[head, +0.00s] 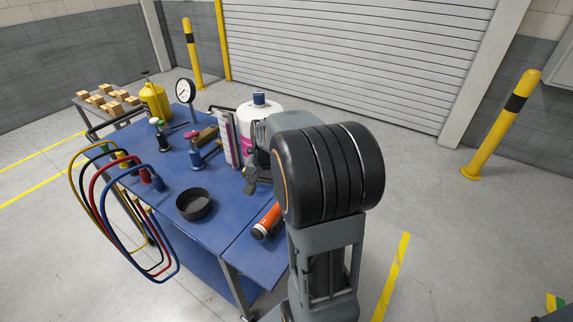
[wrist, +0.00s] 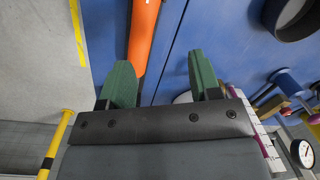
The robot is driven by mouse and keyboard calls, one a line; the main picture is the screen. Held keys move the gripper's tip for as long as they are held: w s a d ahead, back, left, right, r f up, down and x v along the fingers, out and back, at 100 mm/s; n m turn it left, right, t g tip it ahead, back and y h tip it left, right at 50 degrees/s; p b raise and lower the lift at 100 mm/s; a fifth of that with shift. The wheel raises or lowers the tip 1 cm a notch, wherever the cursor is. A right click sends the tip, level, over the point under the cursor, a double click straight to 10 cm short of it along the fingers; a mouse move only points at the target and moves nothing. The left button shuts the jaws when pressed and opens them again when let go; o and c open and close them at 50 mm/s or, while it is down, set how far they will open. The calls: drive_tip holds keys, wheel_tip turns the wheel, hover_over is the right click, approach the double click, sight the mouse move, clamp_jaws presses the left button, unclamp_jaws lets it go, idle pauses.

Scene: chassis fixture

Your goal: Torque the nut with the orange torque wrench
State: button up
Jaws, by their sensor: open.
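The orange torque wrench (head: 267,222) lies on the blue cart top near its front right edge. In the head view my arm hides part of it. In the wrist view its orange handle (wrist: 142,38) runs up from beside the left finger and out of the top of the picture. My gripper (wrist: 162,78) is open, with its two green fingers apart and nothing seen held between them. In the head view the gripper (head: 252,176) is above the cart, behind my arm's dark joint. I cannot make out the nut in either view.
The blue cart (head: 225,230) also carries a black round dish (head: 195,204), a white tank (head: 262,118), a dial gauge (head: 185,91), a yellow jug (head: 155,102) and small tools. Coloured hoses (head: 100,215) hang off its left side. Yellow posts (head: 502,124) stand behind.

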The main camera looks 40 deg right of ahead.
drive_tip(key=d+f+m+p, duration=0.1)
drive_tip(key=d, duration=0.2)
drive_tip(key=w+d+f+m+y+p, duration=0.1)
drive_tip(key=d+m, duration=0.1)
drive_tip(key=d, duration=0.1)
drive_tip(key=d+f+m+g, duration=0.1)
drive_tip(key=d, duration=0.2)
drive_tip(key=shift+w+d+m+y+p, duration=0.2)
drive_tip(key=shift+w+m+y+p, duration=0.1)
drive_tip(key=shift+m+p, duration=0.1)
drive_tip(key=b+x, duration=0.7)
drive_tip(key=x, duration=0.2)
drive_tip(key=shift+s+f, duration=0.15)
drive_tip(key=shift+f, duration=0.3)
drive_tip(key=shift+c, duration=0.3)
clamp_jaws()
drive_tip(key=shift+r, duration=0.25)
